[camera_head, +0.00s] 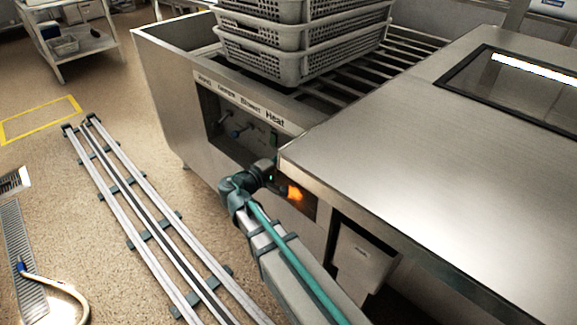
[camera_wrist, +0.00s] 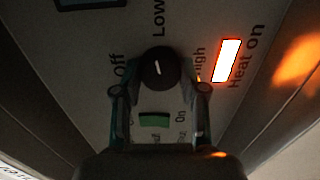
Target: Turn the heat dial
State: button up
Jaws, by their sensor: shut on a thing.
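The heat dial (camera_wrist: 158,69) is a round black knob with a white mark, in the upper middle of the wrist view. Labels "Off", "Low" and "High" surround it, and its white mark points up, roughly toward "Low". My gripper (camera_wrist: 160,88) has a finger on each side of the dial and is shut on it. In the head view my gripper (camera_head: 268,172) is against the control panel (camera_head: 232,130) under the "Heat" label, and it hides the dial there. The "Heat on" lamp (camera_wrist: 227,60) glows orange-white; its glow (camera_head: 294,193) shows in the head view.
A green switch (camera_wrist: 155,120) marked "On" lies just below the dial, between the fingers. Other knobs sit left on the panel. Stacked grey perforated baskets (camera_head: 300,62) stand on rollers above. The metal hood's edge (camera_head: 290,160) is close to my gripper. Floor rails (camera_head: 140,215) run at left.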

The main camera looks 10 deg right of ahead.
jog(key=shift+m+b, duration=0.9)
jog(key=shift+m, duration=0.2)
jog(key=o, duration=1.1)
jog(key=shift+o, duration=0.2)
jog(key=v, duration=1.2)
jog(key=shift+s+r, duration=0.1)
